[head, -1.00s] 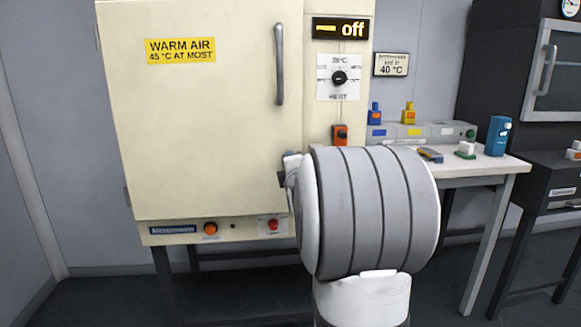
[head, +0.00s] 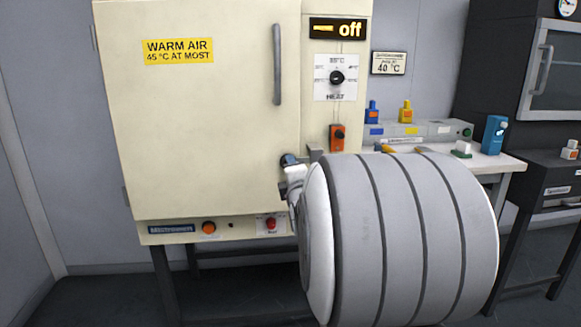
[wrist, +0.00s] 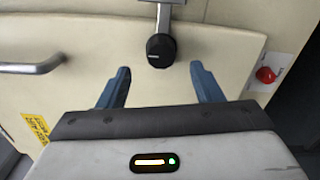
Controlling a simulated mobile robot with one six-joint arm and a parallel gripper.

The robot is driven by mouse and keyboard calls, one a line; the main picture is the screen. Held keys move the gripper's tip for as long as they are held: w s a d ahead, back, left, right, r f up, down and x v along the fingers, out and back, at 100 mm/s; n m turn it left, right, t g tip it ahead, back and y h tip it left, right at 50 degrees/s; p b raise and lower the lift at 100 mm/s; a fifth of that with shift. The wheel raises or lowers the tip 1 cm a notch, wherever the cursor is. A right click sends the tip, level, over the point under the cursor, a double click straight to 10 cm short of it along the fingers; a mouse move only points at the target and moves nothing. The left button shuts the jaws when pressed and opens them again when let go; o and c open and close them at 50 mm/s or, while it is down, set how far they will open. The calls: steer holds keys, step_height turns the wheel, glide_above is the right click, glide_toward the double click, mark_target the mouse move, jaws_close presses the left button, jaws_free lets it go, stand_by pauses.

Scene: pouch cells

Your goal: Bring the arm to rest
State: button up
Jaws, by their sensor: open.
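My gripper (wrist: 160,68) shows in the wrist view with its two blue-grey fingers spread apart and nothing between them. It points at the cream front of the warm-air cabinet (head: 200,110). A black knob (wrist: 160,50) on a metal bar lies just beyond the fingertips, apart from them. In the head view my large grey arm links cover the lower right of the cabinet and hide most of the gripper. The cabinet door is shut, and its display (head: 338,29) reads "off".
A bench (head: 510,164) with a grey box and small blue, yellow and green items stands right of the cabinet, partly behind my arm. A dark cabinet (head: 485,75) is at the far right. A door handle (wrist: 30,68) and red lamp (wrist: 265,75) flank the fingers.

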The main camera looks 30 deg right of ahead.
steer(key=shift+s+a, duration=0.2)
steer(key=shift+s, duration=0.25)
steer(key=s+a+r+m+g+y+p, duration=0.2)
steer(key=s+a+r+m+g+p, duration=0.15)
steer(key=a+p, duration=0.5)
steer(key=s+a+r+m+g+y+p, duration=0.3)
steer(key=s+a+r+m+p, duration=0.25)
steer(key=p, duration=0.55)
steer(key=s+a+r+m+g+y+p, duration=0.1)
steer(key=s+a+r+m+g+p, duration=0.2)
steer(key=s+a+p, duration=0.2)
steer(key=s+a+r+m+g+y+p, duration=0.1)
steer(key=s+a+r+m+g+p, duration=0.2)
steer(key=s+p, duration=0.5)
steer(key=s+a+g, duration=0.1)
steer(key=s+a, duration=0.1)
steer(key=s, duration=0.1)
steer(key=shift+s+a+r, duration=0.2)
steer(key=shift+a+r, duration=0.05)
steer(key=shift+g, duration=0.25)
